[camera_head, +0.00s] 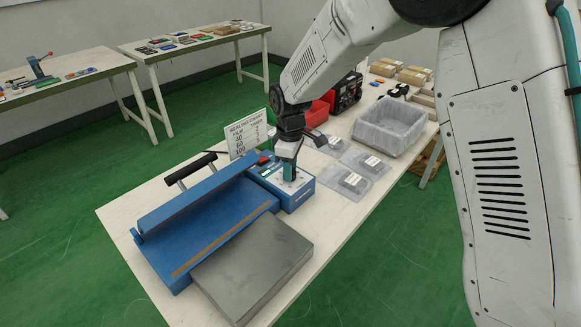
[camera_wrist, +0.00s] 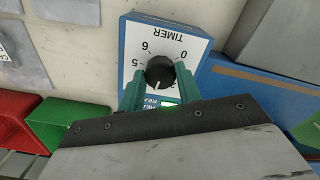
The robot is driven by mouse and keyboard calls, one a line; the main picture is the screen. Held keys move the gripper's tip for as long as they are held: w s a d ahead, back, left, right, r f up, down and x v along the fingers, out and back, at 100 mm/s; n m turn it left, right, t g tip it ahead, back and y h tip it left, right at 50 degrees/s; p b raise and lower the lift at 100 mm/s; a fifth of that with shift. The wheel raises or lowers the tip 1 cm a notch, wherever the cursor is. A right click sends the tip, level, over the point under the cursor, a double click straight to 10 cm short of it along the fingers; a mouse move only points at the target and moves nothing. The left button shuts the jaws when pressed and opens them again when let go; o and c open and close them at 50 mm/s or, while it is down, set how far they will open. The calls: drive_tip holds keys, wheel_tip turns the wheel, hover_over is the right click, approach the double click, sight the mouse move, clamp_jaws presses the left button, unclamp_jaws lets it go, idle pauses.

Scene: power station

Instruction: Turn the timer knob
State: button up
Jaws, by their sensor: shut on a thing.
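The timer knob (camera_wrist: 159,72) is a black round dial with a white pointer line, on a white face marked TIMER with numbers around it. It sits on the blue control box (camera_head: 297,199) at the right end of the blue sealing machine (camera_head: 205,222). My gripper (camera_wrist: 160,88) has its two green fingers on either side of the knob and is shut on it. In the head view my gripper (camera_head: 288,172) points down onto the box and hides the knob. A small green lit display shows partly between the fingers in the wrist view.
A sealing chart sign (camera_head: 246,134) stands behind the machine. A grey plate (camera_head: 253,270) lies in front. Bagged parts (camera_head: 350,182), a grey bin (camera_head: 389,126) and red bins (camera_head: 317,113) stand to the right and behind. The table's near right edge is bare.

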drive_tip(key=m, duration=0.4)
drive_tip(key=shift+m, duration=0.3)
drive_tip(key=m, duration=0.3)
drive_tip(key=shift+m, duration=0.3)
drive_tip(key=m, duration=0.4)
drive_tip(key=shift+a, duration=0.1)
drive_tip(key=shift+m, duration=1.9)
drive_tip(key=o, duration=1)
